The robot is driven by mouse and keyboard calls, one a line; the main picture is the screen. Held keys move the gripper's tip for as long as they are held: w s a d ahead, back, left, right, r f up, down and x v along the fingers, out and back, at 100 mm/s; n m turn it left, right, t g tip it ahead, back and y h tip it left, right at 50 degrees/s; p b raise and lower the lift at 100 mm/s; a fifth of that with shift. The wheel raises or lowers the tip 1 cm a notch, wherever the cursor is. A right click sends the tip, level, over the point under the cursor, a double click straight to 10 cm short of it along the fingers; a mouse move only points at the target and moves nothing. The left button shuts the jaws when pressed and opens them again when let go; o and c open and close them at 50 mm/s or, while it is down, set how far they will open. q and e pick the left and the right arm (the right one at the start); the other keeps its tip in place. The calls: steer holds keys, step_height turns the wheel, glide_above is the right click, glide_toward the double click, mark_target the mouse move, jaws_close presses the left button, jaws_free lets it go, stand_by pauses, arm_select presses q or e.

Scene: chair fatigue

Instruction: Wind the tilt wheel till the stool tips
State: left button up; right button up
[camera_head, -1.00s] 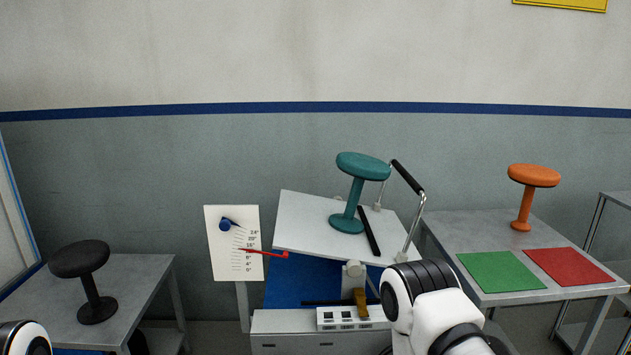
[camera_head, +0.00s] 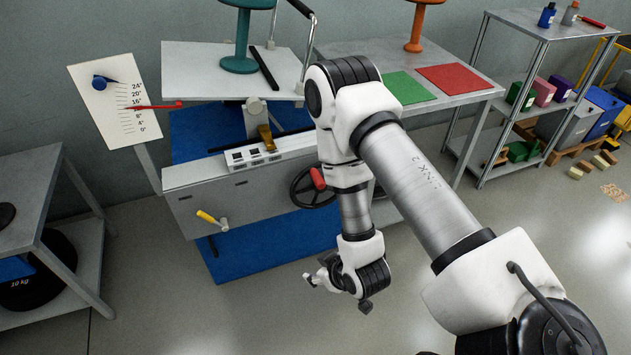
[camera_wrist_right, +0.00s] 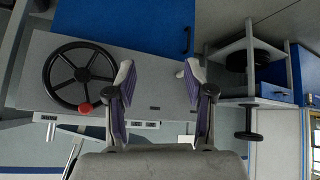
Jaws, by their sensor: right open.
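The black tilt wheel (camera_head: 296,197) with a red knob (camera_head: 318,179) is on the front of the grey bench, partly hidden by my right arm. My right gripper (camera_head: 316,273) is open and empty, low in front of the bench and apart from the wheel. My left gripper is out of view.
A yellow-handled crank (camera_head: 211,219) sticks out of the bench front, left of the wheel. A grey table (camera_head: 38,215) stands at left. A side table at right holds green (camera_head: 407,88) and red (camera_head: 455,78) mats and an orange stool (camera_head: 417,30).

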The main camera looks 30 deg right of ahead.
steer(key=w+d+m+t+h+b, duration=0.1)
steer(key=w+d+t+b, duration=0.5)
steer(key=w+b, duration=0.5)
steer(key=m+t+h+b, duration=0.3)
steer(key=m+t+b, duration=0.1)
steer(key=b, duration=0.7)
glide_toward(318, 178)
steer(key=w+f, duration=0.2)
steer(key=w, duration=0.1)
steer(key=shift+w+d+r+h, duration=0.2)
steer(key=shift+d+r+h, duration=0.1)
steer(key=shift+d, duration=0.1)
steer(key=shift+w+r, duration=0.2)
steer(key=shift+w, duration=0.1)
steer(key=b+x, duration=0.1)
steer(key=x, duration=0.6)
steer(key=shift+f, duration=0.1)
jaws_close()
